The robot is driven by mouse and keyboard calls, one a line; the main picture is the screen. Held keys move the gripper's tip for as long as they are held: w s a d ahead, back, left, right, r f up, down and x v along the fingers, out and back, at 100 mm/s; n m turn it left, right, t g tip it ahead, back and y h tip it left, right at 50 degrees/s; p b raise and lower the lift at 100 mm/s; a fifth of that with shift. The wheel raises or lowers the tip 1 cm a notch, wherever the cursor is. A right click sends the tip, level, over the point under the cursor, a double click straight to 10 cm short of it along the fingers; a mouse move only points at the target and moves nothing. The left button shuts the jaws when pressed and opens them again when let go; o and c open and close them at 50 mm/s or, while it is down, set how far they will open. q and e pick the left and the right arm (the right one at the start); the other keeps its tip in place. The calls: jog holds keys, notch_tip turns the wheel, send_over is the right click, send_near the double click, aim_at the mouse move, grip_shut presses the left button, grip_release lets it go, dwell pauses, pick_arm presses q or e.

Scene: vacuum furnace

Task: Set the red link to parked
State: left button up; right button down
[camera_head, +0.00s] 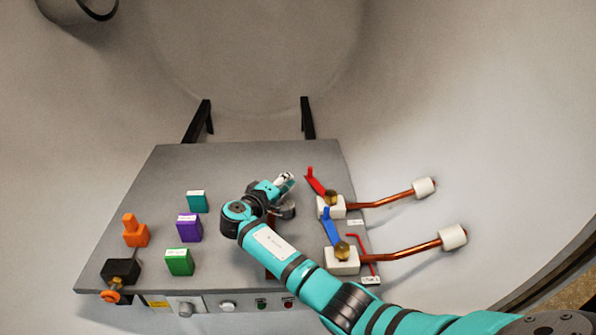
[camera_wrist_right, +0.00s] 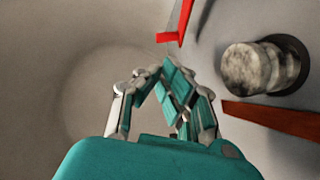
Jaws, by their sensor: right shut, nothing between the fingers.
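The red link (camera_head: 317,184) is a flat red lever on the upper white block at the table's right side. It slants up and left from a brass knob (camera_head: 331,197) and has an upright tab at its far end. My right gripper (camera_head: 286,180) is just left of the red link, apart from it, above the table. In the wrist view the gripper (camera_wrist_right: 163,78) is shut and empty, with a red part (camera_wrist_right: 180,24), likely the link's tab end, beyond its fingertips. I cannot see a parked mark. My left gripper is out of view.
A blue link (camera_head: 329,227) stands on the lower white block (camera_head: 340,262), close below. Copper rods (camera_head: 385,200) run right to white insulators (camera_head: 424,188). Teal (camera_head: 197,201), purple (camera_head: 189,228) and green (camera_head: 179,262) blocks stand left. The table's upper middle is clear.

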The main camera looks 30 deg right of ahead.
jog(key=s+a+n+t, duration=0.1)
jog(key=a+n, duration=0.1)
jog(key=s+a+f+n+t, duration=0.1)
jog(key=a+n, duration=0.1)
jog(key=s+a+n+t, duration=0.1)
jog(key=n, duration=0.1)
jog(key=shift+s+a+f+t, duration=0.35)
jog(key=shift+a+f+t, duration=0.05)
jog(key=p+x, duration=0.1)
jog(key=x, duration=0.9)
jog(key=shift+d+p, duration=0.95)
jog(key=shift+d, duration=0.3)
jog(key=shift+s+d+f, duration=0.1)
jog(key=shift+d, duration=0.65)
jog(key=shift+f, duration=0.1)
